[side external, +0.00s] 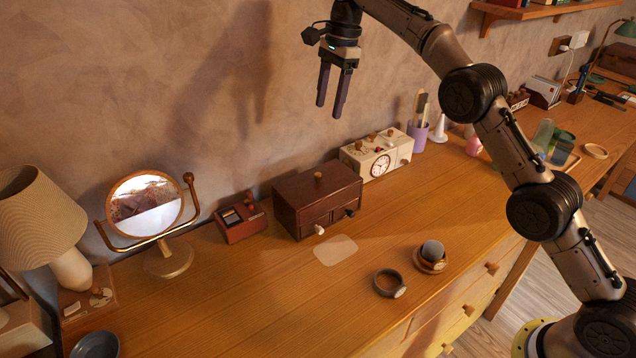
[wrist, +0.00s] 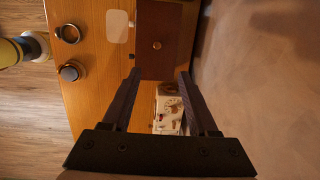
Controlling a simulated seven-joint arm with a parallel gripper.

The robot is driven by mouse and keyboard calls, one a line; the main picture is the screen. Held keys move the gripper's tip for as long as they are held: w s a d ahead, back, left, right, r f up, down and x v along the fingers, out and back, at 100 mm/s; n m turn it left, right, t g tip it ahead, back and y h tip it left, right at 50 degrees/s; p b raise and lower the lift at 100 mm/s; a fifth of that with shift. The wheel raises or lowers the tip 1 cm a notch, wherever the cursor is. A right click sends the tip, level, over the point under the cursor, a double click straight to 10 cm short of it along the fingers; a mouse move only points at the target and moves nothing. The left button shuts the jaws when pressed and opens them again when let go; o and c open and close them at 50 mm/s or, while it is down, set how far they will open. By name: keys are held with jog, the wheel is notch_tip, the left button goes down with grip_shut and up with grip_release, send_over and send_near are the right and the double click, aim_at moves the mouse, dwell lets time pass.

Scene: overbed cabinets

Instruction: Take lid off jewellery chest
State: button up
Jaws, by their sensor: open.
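The jewellery chest (side external: 315,203) is a dark brown box on the wooden dresser top, against the wall. Its lid (side external: 312,183) sits on top with a small wooden knob (side external: 318,177). Two small knobs, one light and one dark, show on its front. In the wrist view the lid (wrist: 172,36) lies beyond the fingertips, with its knob (wrist: 157,45) near the upper middle. My gripper (side external: 328,112) is open and empty, high above the dresser, up and to the right of the chest. Its two fingers point down and frame the white radio clock in the wrist view (wrist: 158,76).
A cream radio clock (side external: 377,157) stands right of the chest, and a small red-brown box (side external: 240,220) stands left. A round mirror (side external: 146,207) and lamp (side external: 38,215) are further left. A pale mat (side external: 336,250), a watch (side external: 390,283) and a small bowl (side external: 431,256) lie in front.

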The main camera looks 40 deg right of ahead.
send_near(318, 174)
jog(key=shift+g, duration=0.4)
jog(key=f, duration=0.6)
jog(key=a+f, duration=0.1)
jog(key=f, duration=0.1)
jog(key=shift+w+a+f, duration=0.1)
jog(key=shift+w+f, duration=0.25)
jog(key=shift+f, duration=0.05)
grip_shut()
jog(key=shift+r, duration=0.1)
